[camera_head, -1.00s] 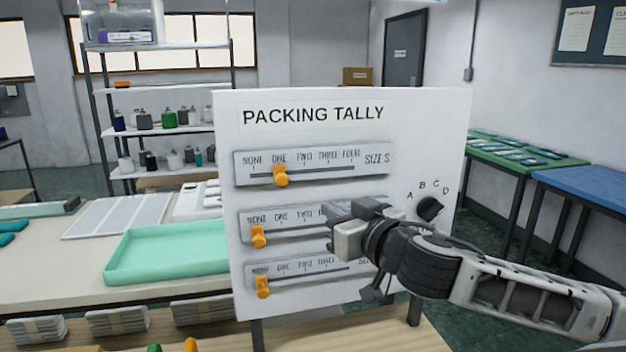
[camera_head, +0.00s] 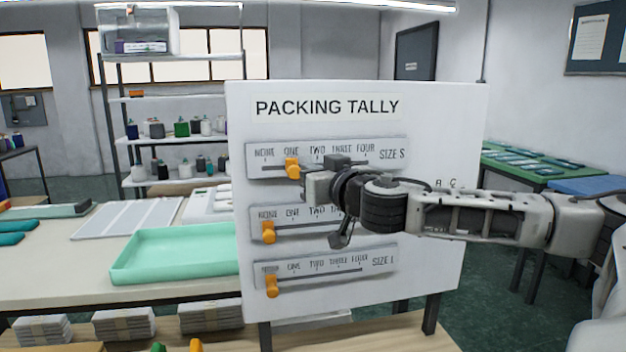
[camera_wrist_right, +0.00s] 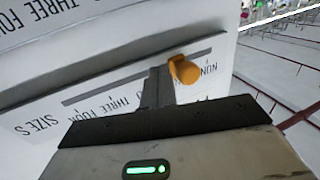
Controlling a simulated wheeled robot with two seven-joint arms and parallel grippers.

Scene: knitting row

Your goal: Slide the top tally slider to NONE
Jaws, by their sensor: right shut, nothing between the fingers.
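The white PACKING TALLY board (camera_head: 440,120) holds three slider rows. The top slider's orange knob (camera_head: 292,167) stands at ONE on the SIZE S row (camera_head: 391,145). My right gripper (camera_head: 308,185) is shut and empty, just right of and slightly below that knob in the head view. In the right wrist view the orange knob (camera_wrist_right: 184,69) appears close beside the shut fingertips (camera_wrist_right: 158,82); whether they touch I cannot tell. The middle knob (camera_head: 268,231) and the bottom knob (camera_head: 271,286) are at NONE. My left gripper is not in view.
My right arm hides part of the middle row and most of the lettered dial. A mint-green tray (camera_head: 175,268) lies on the bench left of the board. A shelf with bottles (camera_head: 181,128) stands behind. Room in front of the board's left side looks clear.

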